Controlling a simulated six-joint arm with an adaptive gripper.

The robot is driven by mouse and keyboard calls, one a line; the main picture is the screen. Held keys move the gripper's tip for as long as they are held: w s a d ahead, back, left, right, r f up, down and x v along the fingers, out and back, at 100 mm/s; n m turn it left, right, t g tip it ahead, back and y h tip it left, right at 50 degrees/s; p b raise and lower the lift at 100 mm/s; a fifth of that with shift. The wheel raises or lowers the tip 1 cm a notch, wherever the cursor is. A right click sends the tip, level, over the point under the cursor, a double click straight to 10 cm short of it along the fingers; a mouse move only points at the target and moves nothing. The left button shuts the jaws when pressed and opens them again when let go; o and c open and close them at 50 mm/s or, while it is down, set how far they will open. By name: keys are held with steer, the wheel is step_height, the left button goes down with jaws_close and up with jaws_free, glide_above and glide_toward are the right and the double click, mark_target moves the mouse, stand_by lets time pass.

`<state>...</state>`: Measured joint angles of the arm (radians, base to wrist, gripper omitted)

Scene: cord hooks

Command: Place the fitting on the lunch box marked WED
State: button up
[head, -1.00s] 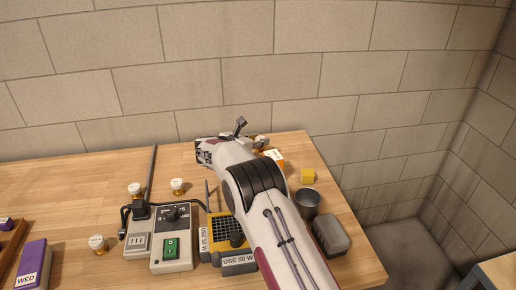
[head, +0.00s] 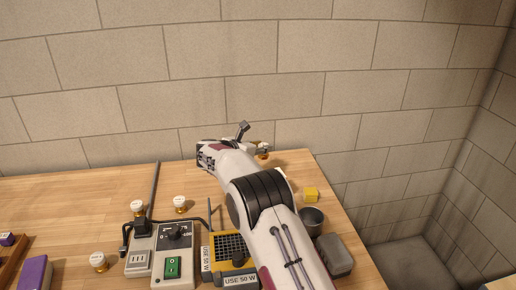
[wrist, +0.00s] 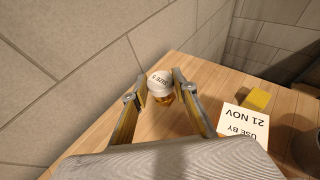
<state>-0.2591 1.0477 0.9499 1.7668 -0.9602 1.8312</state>
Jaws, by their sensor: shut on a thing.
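The fitting (wrist: 161,84), white-topped with a brass-coloured lower part, sits between the fingertips of my gripper (wrist: 160,92). Its top lettering seems to read SIZE 5. In the head view, my gripper (head: 262,148) is at the bench's far right, near the wall, shut on this fitting. The arm partly hides it there, and I cannot tell exactly how high it is over the bench. A purple box (head: 35,271) stands at the lower left, cut by the frame edge. Its WED label showed in the earlier frame and is out of view now.
Several similar fittings stand on the bench, including one at left (head: 99,261) and one by the wall side (head: 180,204). A grey control unit (head: 172,262), a dark cup (head: 311,220), a yellow block (head: 311,194) and a USE BY card (wrist: 243,125) are nearby. Bare bench lies at left centre.

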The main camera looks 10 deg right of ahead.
steer(key=shift+a, duration=0.1)
steer(key=s+a+r+n+t+y, duration=0.15)
steer(key=s+a, duration=0.25)
steer(key=a, duration=0.9)
steer(key=s+a+r+n+t+y, duration=0.1)
steer(key=s+a+r+n+y, duration=0.2)
steer(key=a, duration=1)
steer(key=s+a+r+n+t+y, duration=0.1)
steer(key=s+a+r+n+y, duration=0.2)
steer(key=a, duration=0.9)
steer(key=s+a+n+y, duration=0.6)
steer(key=s+a+y, duration=0.1)
steer(key=s+a, duration=1.8)
steer(key=s, duration=0.3)
steer(key=shift+s+f, duration=0.2)
steer(key=shift+f, duration=0.35)
steer(key=shift+a+y, duration=0.15)
steer(key=shift+y, duration=0.1)
